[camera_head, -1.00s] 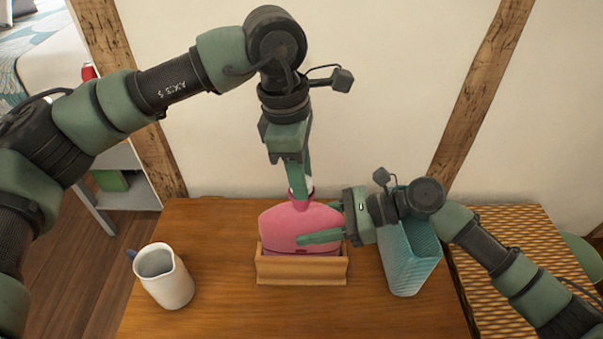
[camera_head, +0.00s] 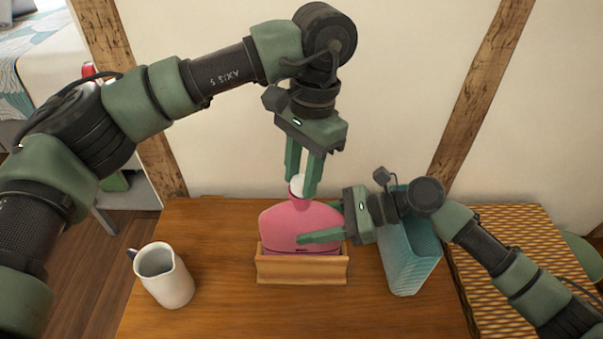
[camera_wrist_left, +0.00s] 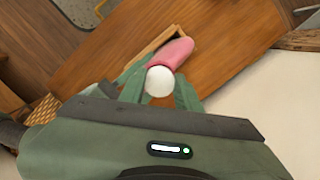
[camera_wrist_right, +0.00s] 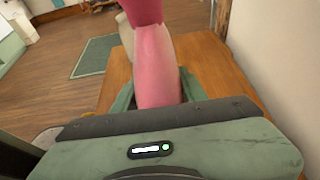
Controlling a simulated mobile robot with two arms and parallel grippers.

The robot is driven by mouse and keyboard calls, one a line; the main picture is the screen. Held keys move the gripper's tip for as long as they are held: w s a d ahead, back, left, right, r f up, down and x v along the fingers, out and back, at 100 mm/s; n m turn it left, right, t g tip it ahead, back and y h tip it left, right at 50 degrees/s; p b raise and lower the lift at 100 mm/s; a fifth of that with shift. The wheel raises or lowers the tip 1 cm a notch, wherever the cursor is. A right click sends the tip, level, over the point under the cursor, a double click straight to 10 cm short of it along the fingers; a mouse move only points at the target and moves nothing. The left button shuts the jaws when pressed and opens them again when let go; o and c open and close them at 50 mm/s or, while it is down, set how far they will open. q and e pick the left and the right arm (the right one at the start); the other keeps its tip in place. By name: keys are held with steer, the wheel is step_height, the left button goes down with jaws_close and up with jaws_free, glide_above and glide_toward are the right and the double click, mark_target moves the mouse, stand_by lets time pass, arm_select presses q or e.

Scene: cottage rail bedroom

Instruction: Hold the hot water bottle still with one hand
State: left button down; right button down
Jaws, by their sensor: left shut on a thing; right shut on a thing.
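The pink hot water bottle (camera_head: 300,226) stands upright in a low wooden holder (camera_head: 300,272); it also shows in the left wrist view (camera_wrist_left: 172,55) and right wrist view (camera_wrist_right: 156,62). Its white cap (camera_head: 297,184) sits at the neck, and shows as a round white top between the fingers in the left wrist view (camera_wrist_left: 159,81). My left gripper (camera_head: 299,188) points down from above and is shut on the cap. My right gripper (camera_head: 328,222) comes from the right and is shut on the bottle's body, one finger across its front.
A white jug (camera_head: 163,278) stands on the wooden table (camera_head: 225,300) to the left. A teal ribbed container (camera_head: 411,257) stands close under my right arm. A woven surface (camera_head: 515,250) adjoins on the right.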

arm_select(q)
steer(key=shift+m, duration=0.4)
steer(key=c, duration=1)
jaws_free()
